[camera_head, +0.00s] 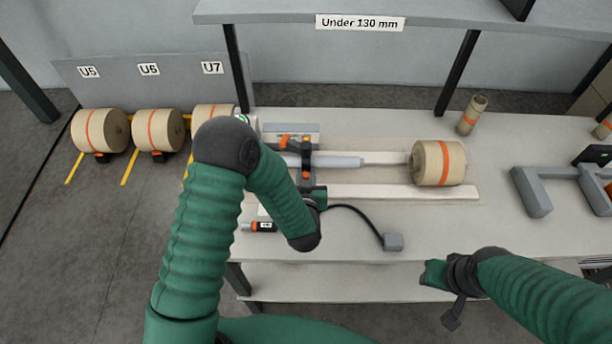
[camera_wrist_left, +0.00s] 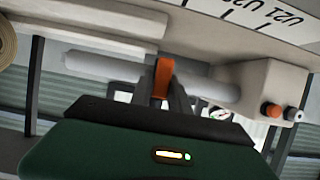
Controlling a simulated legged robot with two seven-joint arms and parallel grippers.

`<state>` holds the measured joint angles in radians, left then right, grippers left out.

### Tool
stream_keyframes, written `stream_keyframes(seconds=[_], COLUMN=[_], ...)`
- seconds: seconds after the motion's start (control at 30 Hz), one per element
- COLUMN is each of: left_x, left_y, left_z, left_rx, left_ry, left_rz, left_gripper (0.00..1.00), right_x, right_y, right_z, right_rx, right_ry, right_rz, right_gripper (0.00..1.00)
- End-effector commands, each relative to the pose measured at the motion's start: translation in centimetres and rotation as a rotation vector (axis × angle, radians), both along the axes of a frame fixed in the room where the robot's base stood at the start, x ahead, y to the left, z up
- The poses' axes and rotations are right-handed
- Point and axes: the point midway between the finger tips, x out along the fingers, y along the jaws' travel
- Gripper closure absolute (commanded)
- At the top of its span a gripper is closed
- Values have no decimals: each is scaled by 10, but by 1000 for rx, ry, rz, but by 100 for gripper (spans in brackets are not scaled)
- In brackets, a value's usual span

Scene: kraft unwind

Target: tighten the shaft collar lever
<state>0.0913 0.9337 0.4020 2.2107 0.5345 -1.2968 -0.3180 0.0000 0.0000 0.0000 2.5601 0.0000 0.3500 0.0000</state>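The shaft (camera_head: 335,161) is a pale grey bar lying across the unwind stand on the bench. An orange lever (camera_wrist_left: 162,78) stands at the shaft in the left wrist view. My left gripper (camera_head: 306,160) is over the left part of the shaft in the head view. In the left wrist view its two dark fingers (camera_wrist_left: 163,92) sit close on both sides of the lever and appear shut on it. The collar itself is mostly hidden by the fingers. My right gripper (camera_head: 436,274) is in front of the bench, away from the stand; its fingers cannot be made out.
A brown roll with an orange band (camera_head: 439,163) is at the shaft's right end. A cable runs to a grey box (camera_head: 393,241) on the bench. A cardboard core (camera_head: 472,115) stands behind. A shelf (camera_head: 420,14) overhangs the back. Several rolls (camera_head: 100,131) stand left.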

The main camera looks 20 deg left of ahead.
Motion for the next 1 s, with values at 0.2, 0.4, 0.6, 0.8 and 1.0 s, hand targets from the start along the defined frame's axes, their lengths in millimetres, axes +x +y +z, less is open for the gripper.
stream_keyframes(seconds=[0.2, 0.4, 0.6, 0.8, 1.0], left_x=[0, 0, 0, 0, 0], left_y=[0, 0, 0, 0, 0], left_z=[0, 0, 0, 0, 0], left_rx=[0, 0, 0, 0, 0], left_ry=[0, 0, 1, 1, 1], left_rz=[0, 0, 1, 1, 1], left_gripper=[100, 100, 100, 100, 100], right_x=[0, 0, 0, 0, 0], right_y=[0, 0, 0, 0, 0], right_z=[0, 0, 0, 0, 0], right_rx=[0, 0, 0, 0, 0], right_ry=[0, 0, 0, 0, 0], right_rz=[0, 0, 0, 0, 0], right_gripper=[64, 64, 64, 64, 64])
